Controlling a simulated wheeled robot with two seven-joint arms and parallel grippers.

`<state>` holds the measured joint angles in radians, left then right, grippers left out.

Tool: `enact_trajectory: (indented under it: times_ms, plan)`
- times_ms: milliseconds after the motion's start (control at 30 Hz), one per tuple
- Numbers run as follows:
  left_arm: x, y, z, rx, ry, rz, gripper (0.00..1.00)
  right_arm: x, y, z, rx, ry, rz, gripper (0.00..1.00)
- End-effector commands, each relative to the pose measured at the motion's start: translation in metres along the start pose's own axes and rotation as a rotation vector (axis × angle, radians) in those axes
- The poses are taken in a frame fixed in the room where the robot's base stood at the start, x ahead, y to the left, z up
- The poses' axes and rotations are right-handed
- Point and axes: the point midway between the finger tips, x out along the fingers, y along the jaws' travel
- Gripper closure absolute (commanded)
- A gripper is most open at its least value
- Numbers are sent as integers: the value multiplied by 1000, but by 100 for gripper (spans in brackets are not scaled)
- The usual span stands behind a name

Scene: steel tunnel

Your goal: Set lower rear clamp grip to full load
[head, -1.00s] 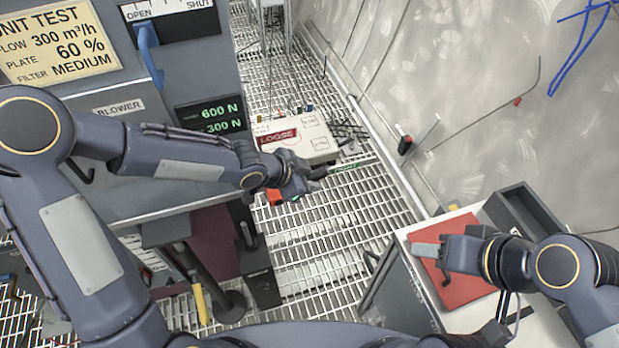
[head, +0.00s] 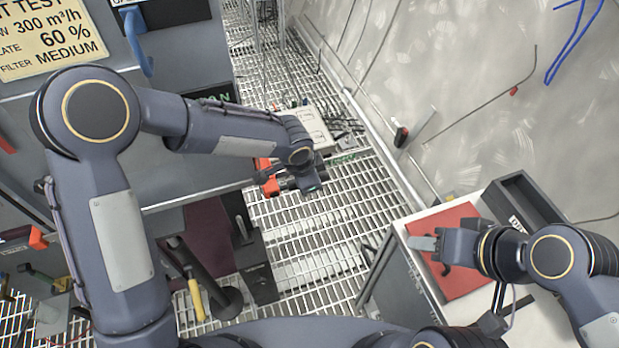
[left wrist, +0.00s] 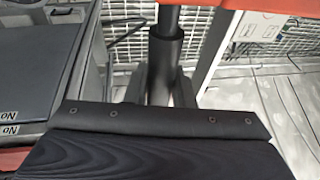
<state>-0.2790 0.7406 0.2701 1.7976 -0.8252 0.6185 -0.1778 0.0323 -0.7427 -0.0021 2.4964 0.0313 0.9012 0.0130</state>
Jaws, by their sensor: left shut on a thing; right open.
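My left gripper (head: 306,184) reaches past the right side of the grey test unit (head: 170,165), beside an orange-red part (head: 266,178). In the left wrist view, a dark round upright bar (left wrist: 165,60) stands between the fingers, and the gripper is shut on it. I cannot tell for sure that this bar is the clamp grip. My left forearm hides most of the green force display (head: 218,94); only an N shows. My right gripper (head: 432,244) is open over a red mat (head: 462,285), with a pale grey piece at its tips.
A white box (head: 312,125) with cables lies on the grating floor (head: 320,240). A cabinet (head: 400,285) carries the mat and a dark tray (head: 525,205). A black pedal-like block (head: 258,265) and a yellow-handled tool (head: 196,298) stand below the unit. A pale wall closes the right side.

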Motion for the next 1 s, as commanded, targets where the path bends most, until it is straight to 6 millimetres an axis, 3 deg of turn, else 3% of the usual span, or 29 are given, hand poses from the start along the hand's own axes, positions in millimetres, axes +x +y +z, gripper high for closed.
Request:
enact_trajectory:
  times_ms: [367, 400, 533, 1000]
  plan:
    - [2, 1, 2, 2, -9, 2, 100, 0, 0, 0, 0, 0, 0, 56]
    - [2, 1, 2, 2, -9, 2, 73, 0, 0, 0, 0, 0, 0, 56]
    - [1, 1, 1, 2, -8, 2, 56, 0, 0, 0, 0, 0, 0, 56]
    - [0, -1, 0, 1, -2, -2, 56, 0, 0, 0, 0, 0, 0, 56]
